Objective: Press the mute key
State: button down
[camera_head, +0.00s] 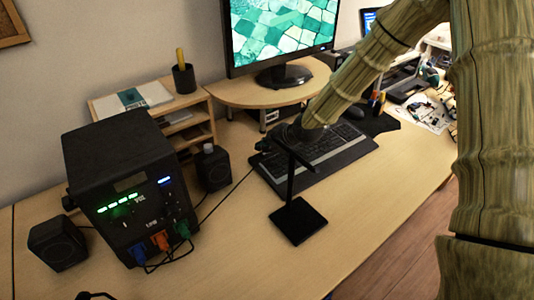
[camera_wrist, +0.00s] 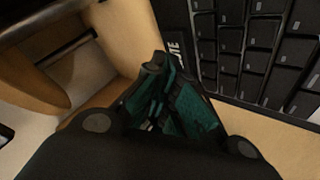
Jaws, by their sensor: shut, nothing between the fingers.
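The black keyboard (camera_head: 318,152) lies on the desk below the monitor; its keys (camera_wrist: 262,35) fill the upper right of the wrist view. A black key with white lettering ending in "UTE", the mute key (camera_wrist: 176,45), is at the keyboard's edge in the wrist view. My gripper (camera_wrist: 156,62) is shut and empty. Its dark teal fingers point at the mute key and cover part of its lettering. I cannot tell whether the fingertips touch it.
A thin black stand (camera_head: 298,221) rises in front of the keyboard. A wooden shelf (camera_head: 200,112) and monitor riser (camera_head: 236,94) are behind.

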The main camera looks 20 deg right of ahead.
aim_at(265, 154)
jog(key=shift+f, duration=0.2)
dwell(0.4)
jog(key=shift+r, duration=0.15)
jog(key=shift+r+p, duration=0.6)
jog(key=shift+r, duration=0.05)
jog(key=shift+r, duration=0.1)
jog(key=shift+r+p, duration=1.85)
jog(key=shift+r, duration=0.55)
